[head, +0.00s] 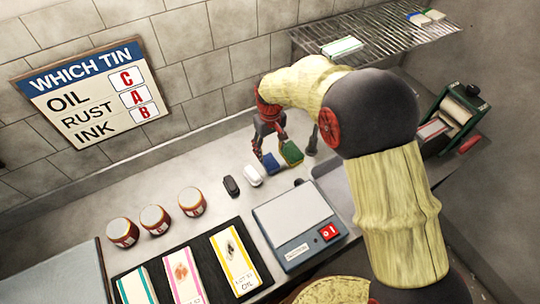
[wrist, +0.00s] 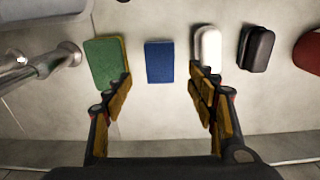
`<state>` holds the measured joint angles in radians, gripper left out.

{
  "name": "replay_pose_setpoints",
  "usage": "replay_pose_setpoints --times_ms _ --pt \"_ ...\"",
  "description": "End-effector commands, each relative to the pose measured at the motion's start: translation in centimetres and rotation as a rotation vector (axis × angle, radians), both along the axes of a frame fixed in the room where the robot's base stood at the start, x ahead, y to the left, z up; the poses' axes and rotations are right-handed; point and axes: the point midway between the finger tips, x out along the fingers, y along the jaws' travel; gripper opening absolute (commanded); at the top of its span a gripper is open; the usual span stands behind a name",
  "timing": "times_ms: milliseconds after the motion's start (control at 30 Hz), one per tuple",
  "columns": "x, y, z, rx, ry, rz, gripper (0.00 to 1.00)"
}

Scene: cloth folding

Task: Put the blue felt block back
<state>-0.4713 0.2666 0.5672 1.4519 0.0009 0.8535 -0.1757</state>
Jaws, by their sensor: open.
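The blue felt block (head: 271,162) lies on the counter between a green block (head: 291,153) and a white block (head: 250,176). In the wrist view the blue felt block (wrist: 159,61) lies flat, centred between my fingers and a little past their tips. My gripper (head: 271,150) is open and empty, pointing down over the row of blocks. In the wrist view my gripper (wrist: 160,82) has its left finger overlapping the green block's edge and its right finger overlapping the white block's lower end. I cannot tell whether the fingers touch them.
A black block (head: 231,186) ends the row. Several red-labelled tins (head: 155,219) stand at left. A grey switch box (head: 293,224) and a dark tray (head: 212,283) with coloured cards are in front. A metal tap (wrist: 40,70) is left of the green block. A wire rack (head: 380,35) is behind.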

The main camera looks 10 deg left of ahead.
Motion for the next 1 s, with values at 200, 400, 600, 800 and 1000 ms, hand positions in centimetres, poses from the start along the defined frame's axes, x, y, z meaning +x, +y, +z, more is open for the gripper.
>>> replay_pose_setpoints --times_ms 200,400,600,800,1000 --pt "0.0 0.0 3.1 0.000 0.000 0.000 0.57" --pt "-0.1 0.0 3.9 -0.001 0.002 0.000 0.57" --pt "-0.1 -0.3 4.4 0.001 -0.003 -0.006 0.57" --pt "-0.9 -4.3 10.3 0.029 -0.060 -0.081 0.57" --pt "-4.5 -11.2 18.1 0.067 -0.150 -0.212 0.57"
